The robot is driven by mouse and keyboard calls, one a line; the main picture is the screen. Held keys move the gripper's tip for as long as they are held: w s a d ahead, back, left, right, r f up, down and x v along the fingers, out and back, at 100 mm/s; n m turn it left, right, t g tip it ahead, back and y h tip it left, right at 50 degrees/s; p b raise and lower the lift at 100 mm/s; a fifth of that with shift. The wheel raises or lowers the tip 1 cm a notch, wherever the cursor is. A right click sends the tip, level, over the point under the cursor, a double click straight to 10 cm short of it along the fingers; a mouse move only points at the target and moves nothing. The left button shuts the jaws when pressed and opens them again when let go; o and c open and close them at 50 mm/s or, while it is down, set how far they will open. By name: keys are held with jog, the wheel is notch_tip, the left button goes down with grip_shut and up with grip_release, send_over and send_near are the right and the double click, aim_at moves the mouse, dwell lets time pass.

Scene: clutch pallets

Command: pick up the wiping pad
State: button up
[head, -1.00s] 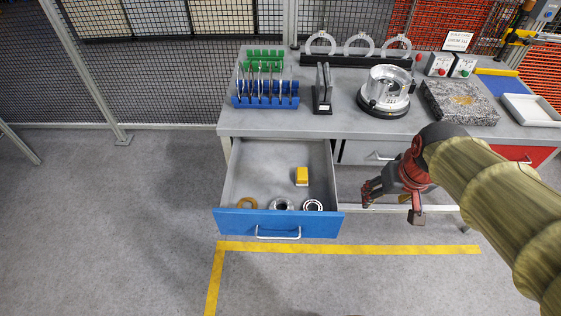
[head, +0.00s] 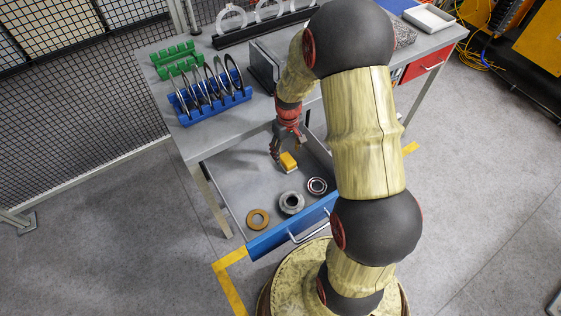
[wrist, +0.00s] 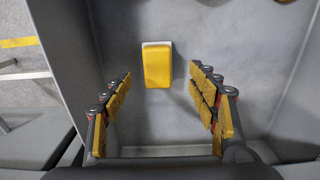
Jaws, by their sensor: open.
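The wiping pad (head: 289,161) is a small yellow block with a white underside, lying on the floor of the open drawer. In the wrist view the pad (wrist: 157,66) lies just beyond the fingertips, roughly between the lines of the two fingers. My gripper (head: 286,150) points down into the drawer, close to the pad. In the wrist view my gripper (wrist: 160,82) is open and empty, its yellow-padded fingers apart on either side. I cannot tell the exact height of the fingertips above the pad.
The blue-fronted drawer (head: 270,240) also holds a brass ring (head: 257,219), a grey flanged part (head: 291,203) and a bearing (head: 317,186) near its front. The drawer walls are close around my gripper. A blue rack (head: 212,111) stands on the table above.

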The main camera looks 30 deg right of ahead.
aim_at(287, 159)
notch_tip(287, 159, down, 6)
jog(key=b, duration=0.2)
jog(key=shift+w+d+f+b, duration=0.1)
jog(key=shift+d+b, duration=0.05)
jog(key=shift+b, duration=0.25)
jog(key=shift+c, duration=1.1)
jog(key=c, duration=1)
